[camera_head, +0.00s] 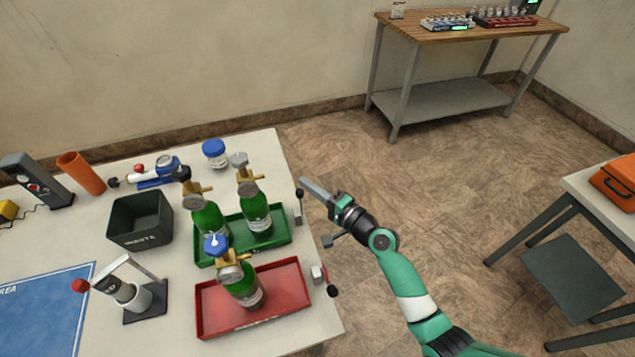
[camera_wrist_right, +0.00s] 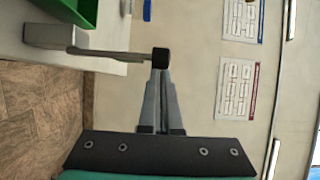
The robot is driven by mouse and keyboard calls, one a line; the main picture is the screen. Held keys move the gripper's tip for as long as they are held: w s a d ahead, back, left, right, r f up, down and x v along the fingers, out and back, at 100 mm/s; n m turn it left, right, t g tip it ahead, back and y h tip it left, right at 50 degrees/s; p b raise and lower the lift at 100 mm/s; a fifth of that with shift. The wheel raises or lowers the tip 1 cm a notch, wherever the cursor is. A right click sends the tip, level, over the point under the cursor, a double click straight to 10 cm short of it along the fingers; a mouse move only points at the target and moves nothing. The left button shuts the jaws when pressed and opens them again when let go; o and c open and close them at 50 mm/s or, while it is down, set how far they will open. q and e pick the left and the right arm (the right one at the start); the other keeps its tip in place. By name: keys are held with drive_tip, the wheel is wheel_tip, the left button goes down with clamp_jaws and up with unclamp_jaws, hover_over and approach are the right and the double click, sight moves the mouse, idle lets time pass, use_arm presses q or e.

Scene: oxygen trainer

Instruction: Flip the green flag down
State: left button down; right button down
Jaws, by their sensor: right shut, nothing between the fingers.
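The green flag (camera_head: 298,207) is a small grey lever with a black knob, mounted on the table edge beside the green tray (camera_head: 277,237). Its arm points up, with the knob at the top. In the right wrist view the flag's arm (camera_wrist_right: 110,53) runs from a grey block to the black knob, right at my fingertips. My right gripper (camera_head: 304,182) is shut and empty, its tips close by the knob. I cannot tell whether they touch it. The green tray also shows in the wrist view (camera_wrist_right: 75,8). My left gripper is not in view.
A similar lever (camera_head: 319,275) by the red tray (camera_head: 272,320) has its black knob low, off the table edge. Green bottles (camera_head: 256,213) with brass valves stand in the trays. A waste bin (camera_head: 140,220) stands to the left. Open floor lies right of the table.

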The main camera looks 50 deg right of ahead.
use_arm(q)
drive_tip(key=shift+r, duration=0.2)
use_arm(e)
drive_tip(key=shift+s+a, duration=0.4)
drive_tip(key=shift+a, duration=0.1)
